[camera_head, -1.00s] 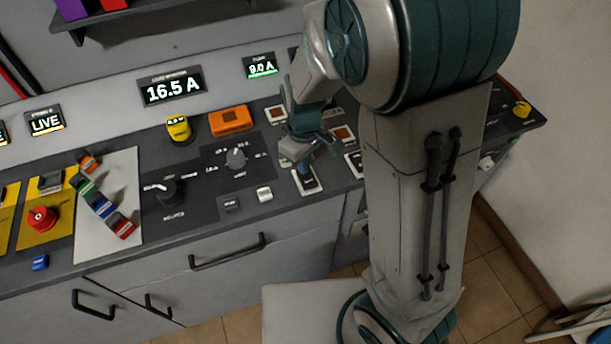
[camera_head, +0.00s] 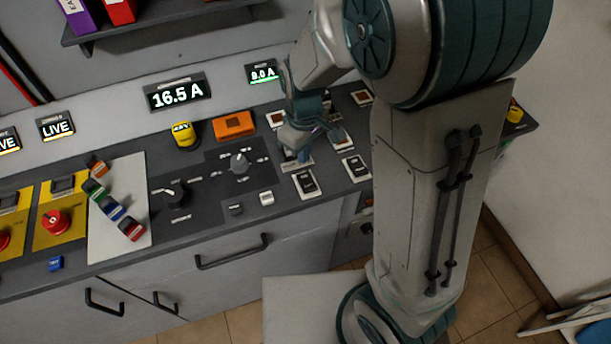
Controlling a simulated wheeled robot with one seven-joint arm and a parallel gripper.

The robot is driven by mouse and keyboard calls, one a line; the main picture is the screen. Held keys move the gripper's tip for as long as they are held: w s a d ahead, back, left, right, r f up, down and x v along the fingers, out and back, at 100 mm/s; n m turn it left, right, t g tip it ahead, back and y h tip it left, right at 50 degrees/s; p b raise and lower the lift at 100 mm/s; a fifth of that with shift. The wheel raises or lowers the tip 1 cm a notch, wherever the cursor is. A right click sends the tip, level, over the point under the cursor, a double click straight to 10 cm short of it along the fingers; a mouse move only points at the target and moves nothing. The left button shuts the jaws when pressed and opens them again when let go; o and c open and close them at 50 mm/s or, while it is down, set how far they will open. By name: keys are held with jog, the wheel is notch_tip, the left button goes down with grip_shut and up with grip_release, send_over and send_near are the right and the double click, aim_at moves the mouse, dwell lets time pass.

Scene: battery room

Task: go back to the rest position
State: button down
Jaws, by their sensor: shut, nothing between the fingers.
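My gripper (camera_head: 301,155) is in the head view, above the right part of the control panel, close over the switches there. It is shut and appears to hold nothing. Its fingertips are small and partly lost against the dark panel. Two black-and-white rocker switches (camera_head: 306,183) and (camera_head: 356,167) show in front of it. My arm bends down to it from the upper right and hides part of the panel's back right.
The dark worktop carries rotary knobs (camera_head: 239,163), an orange box (camera_head: 234,125), a yellow object (camera_head: 184,134) and a pale board (camera_head: 121,235) with several coloured pieces. Red stop buttons (camera_head: 54,221) are at left. A shelf (camera_head: 150,22) overhangs the back. Floor (camera_head: 243,323) shows in front.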

jog(key=shift+r, duration=0.25)
dwell(0.3)
jog(key=s+d+r+m+t, duration=0.3)
jog(key=s+d+r+m, duration=0.6)
jog(key=s+d+r, duration=0.2)
notch_tip(320, 180, up, 2)
jog(key=shift+s+d, duration=0.3)
jog(key=shift+s, duration=0.55)
